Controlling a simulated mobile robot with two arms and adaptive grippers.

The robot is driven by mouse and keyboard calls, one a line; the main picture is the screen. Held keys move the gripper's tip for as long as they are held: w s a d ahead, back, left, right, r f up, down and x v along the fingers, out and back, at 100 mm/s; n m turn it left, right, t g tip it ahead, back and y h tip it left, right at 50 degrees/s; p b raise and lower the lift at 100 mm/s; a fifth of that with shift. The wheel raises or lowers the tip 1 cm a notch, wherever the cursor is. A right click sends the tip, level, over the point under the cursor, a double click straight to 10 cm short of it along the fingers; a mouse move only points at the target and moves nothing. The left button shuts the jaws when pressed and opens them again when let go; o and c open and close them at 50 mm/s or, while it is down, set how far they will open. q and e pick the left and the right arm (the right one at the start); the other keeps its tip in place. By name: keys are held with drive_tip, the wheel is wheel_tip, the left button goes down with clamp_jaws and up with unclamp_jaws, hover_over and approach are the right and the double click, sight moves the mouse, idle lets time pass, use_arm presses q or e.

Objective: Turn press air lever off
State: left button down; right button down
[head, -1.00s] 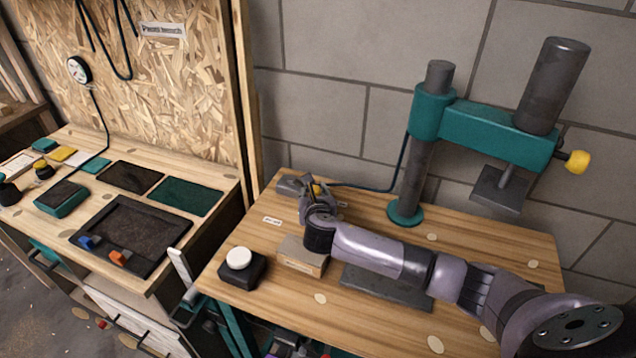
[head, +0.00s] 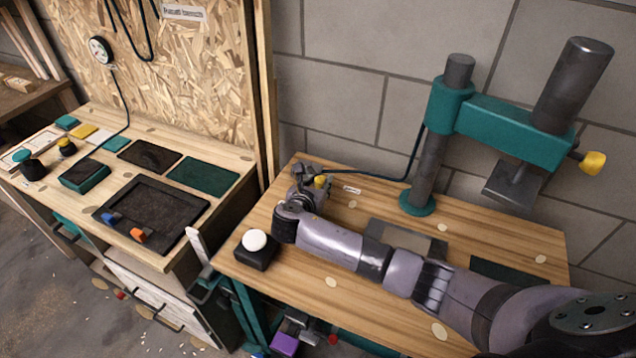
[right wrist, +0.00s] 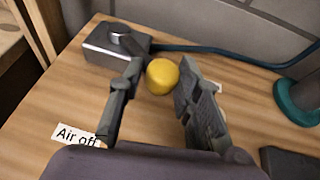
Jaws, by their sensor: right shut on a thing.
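The press air lever shows as a round yellow knob (right wrist: 162,76) in the right wrist view. It stands beside a grey metal valve box (right wrist: 117,46) with a dark hose. My right gripper (right wrist: 158,92) is shut on the knob, one finger on each side. An "Air off" label (right wrist: 77,136) lies left of the gripper in the wrist view. Another label (head: 352,189) lies right of it; its text is unreadable. The left gripper is out of view.
The green press (head: 500,125) stands at the bench's back right, its hose running to the valve. A black box with a white button (head: 257,247) is at the front left. My arm crosses the bench. A second bench (head: 137,165) with trays is at left.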

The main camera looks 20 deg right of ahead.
drive_tip(key=shift+d, duration=0.4)
drive_tip(key=c, duration=1.3)
unclamp_jaws()
drive_tip(key=shift+d, duration=0.1)
drive_tip(key=shift+a, duration=0.25)
drive_tip(key=shift+s+a, duration=0.1)
drive_tip(key=shift+a, duration=0.05)
drive_tip(key=v, duration=1.1)
drive_tip(key=shift+s+a+r, duration=0.15)
drive_tip(key=shift+s+r, duration=0.1)
drive_tip(key=shift+s, duration=0.05)
drive_tip(key=shift+c, duration=0.3)
